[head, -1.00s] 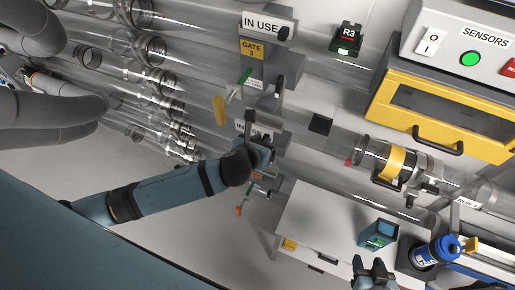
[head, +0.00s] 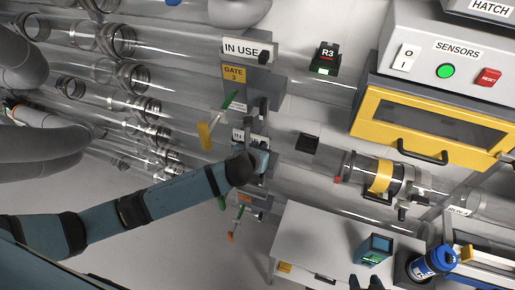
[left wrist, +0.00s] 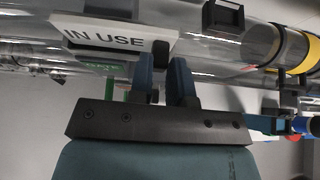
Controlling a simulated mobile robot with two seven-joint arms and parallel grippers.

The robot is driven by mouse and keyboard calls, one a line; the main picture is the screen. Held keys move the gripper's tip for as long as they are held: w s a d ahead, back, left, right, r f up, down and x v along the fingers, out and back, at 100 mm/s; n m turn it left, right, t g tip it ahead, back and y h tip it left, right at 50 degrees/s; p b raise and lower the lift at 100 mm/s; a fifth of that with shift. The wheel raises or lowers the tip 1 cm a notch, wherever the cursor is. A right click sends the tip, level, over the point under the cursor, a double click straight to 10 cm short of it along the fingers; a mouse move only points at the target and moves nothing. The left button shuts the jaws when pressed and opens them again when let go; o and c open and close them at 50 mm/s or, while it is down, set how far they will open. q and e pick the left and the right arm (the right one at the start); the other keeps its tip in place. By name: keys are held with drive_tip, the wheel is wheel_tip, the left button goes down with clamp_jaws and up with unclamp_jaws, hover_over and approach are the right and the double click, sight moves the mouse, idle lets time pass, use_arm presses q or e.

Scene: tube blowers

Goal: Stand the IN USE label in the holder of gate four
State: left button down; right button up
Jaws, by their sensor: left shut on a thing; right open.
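In the left wrist view an upright white IN USE label (left wrist: 105,35) stands in front of a green gate plate (left wrist: 102,68). The label has a black grip (left wrist: 160,50) at its right end. My left gripper (left wrist: 166,62) is shut on this grip, with a finger on each side. In the head view the label (head: 240,136) is partly hidden by my left gripper (head: 260,150). Whether its lower edge sits inside the gate four holder cannot be told. My right gripper (head: 367,283) is open and empty at the bottom edge of the head view.
Another IN USE label (head: 240,50) stands above the yellow GATE 3 plate (head: 234,75). Clear tubes run beside the gates. A yellow-framed box (head: 430,125), a white table (head: 305,235) and a blue canister (head: 436,262) are at the right.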

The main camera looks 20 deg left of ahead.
use_arm(q)
drive_tip(key=shift+f, duration=0.45)
drive_tip(key=shift+f, duration=0.25)
idle(0.5)
drive_tip(key=c, duration=1)
unclamp_jaws()
drive_tip(key=shift+s, duration=0.1)
